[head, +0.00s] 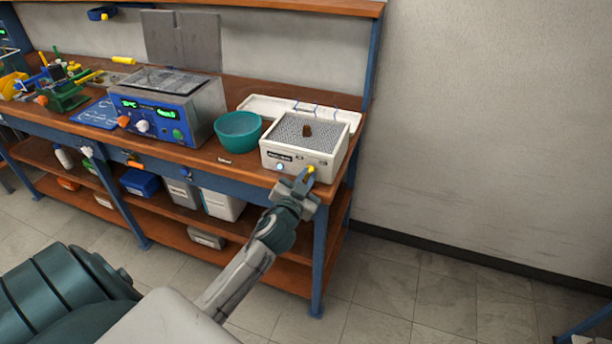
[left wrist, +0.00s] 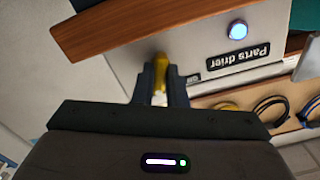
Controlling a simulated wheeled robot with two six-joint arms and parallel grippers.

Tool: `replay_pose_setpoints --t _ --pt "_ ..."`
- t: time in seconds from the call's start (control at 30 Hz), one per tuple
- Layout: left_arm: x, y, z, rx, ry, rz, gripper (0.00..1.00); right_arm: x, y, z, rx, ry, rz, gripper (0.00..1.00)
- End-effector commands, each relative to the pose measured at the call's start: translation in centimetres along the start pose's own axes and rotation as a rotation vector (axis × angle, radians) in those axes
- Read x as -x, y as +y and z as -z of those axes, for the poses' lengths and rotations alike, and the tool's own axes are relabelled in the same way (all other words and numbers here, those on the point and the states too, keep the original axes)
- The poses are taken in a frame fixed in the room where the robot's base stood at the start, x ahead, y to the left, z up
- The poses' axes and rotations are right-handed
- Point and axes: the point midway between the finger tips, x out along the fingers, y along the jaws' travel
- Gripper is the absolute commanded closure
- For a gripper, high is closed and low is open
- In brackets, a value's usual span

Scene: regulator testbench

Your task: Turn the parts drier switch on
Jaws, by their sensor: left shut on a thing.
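The parts drier (head: 303,158) is a white box with a mesh top at the right end of the bench. A small brown part (head: 307,131) lies on its mesh. Its yellow switch (head: 311,170) is at the right of its front face and also shows in the left wrist view (left wrist: 160,68). My left gripper (head: 305,179) is at the front face, shut on the yellow switch. A round light (left wrist: 237,29) beside the "Parts drier" label (left wrist: 238,56) glows bluish white. My right gripper is not in view.
A teal bowl (head: 238,131) stands just left of the drier. A blue-fronted machine (head: 160,115) stands further left. A white tray (head: 350,117) lies behind the drier. The floor (head: 430,285) right of the bench is clear.

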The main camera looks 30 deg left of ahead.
Motion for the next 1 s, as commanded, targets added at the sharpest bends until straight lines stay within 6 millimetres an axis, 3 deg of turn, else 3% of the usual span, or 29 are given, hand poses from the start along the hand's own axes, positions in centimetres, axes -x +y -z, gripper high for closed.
replay_pose_setpoints --t 0.4,1.0 --pt "-0.02 -0.07 0.24 -0.246 0.004 0.001 1.0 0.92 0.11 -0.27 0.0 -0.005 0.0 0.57" --pt "-0.03 -0.04 0.16 -0.307 0.004 0.001 1.0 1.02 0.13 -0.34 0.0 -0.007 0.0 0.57"
